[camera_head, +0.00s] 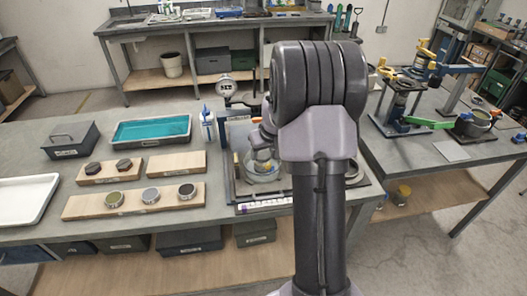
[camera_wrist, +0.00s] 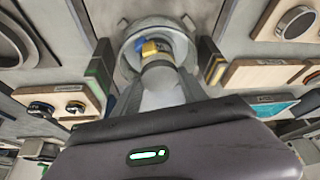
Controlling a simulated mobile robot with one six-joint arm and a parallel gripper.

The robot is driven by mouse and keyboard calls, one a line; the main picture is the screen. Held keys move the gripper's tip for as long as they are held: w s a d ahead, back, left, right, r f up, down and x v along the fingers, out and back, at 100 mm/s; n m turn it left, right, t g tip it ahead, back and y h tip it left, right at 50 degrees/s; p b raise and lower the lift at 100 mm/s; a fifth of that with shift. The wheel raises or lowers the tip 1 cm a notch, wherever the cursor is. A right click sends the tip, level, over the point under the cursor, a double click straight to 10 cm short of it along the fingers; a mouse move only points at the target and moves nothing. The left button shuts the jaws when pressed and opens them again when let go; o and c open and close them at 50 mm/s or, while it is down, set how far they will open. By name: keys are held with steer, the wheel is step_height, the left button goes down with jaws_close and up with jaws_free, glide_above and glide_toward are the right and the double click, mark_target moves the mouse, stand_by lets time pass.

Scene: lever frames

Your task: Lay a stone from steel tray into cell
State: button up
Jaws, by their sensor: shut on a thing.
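My gripper (camera_wrist: 160,66) points down over a round, clear-walled dish (camera_wrist: 128,70) in the wrist view. Its fingers are shut on a small yellow stone (camera_wrist: 154,48) at their tips. A blue piece (camera_wrist: 139,45) shows beside it; I cannot tell whether it is separate. In the head view my gripper (camera_head: 263,148) is low over the same dish (camera_head: 263,173), partly hidden by my arm. The dish stands on a grey steel tray (camera_head: 250,191). Whether the stone touches the dish floor cannot be told.
Left of the dish are a small bottle (camera_head: 207,120), a teal-lined tray (camera_head: 150,129), wooden boards (camera_head: 120,210) bearing round and dark pieces, a lidded grey box (camera_head: 70,143) and a white tray (camera_head: 25,200). A gauge (camera_head: 226,87) stands behind. A second table (camera_head: 420,155) with fixtures is at right.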

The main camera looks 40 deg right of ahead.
steer(key=shift+f+b, duration=0.4)
steer(key=shift+f, duration=0.25)
steer(key=shift+f+b, duration=0.2)
steer(key=shift+b, duration=0.3)
stand_by(0.3)
steer(key=o, duration=1.5)
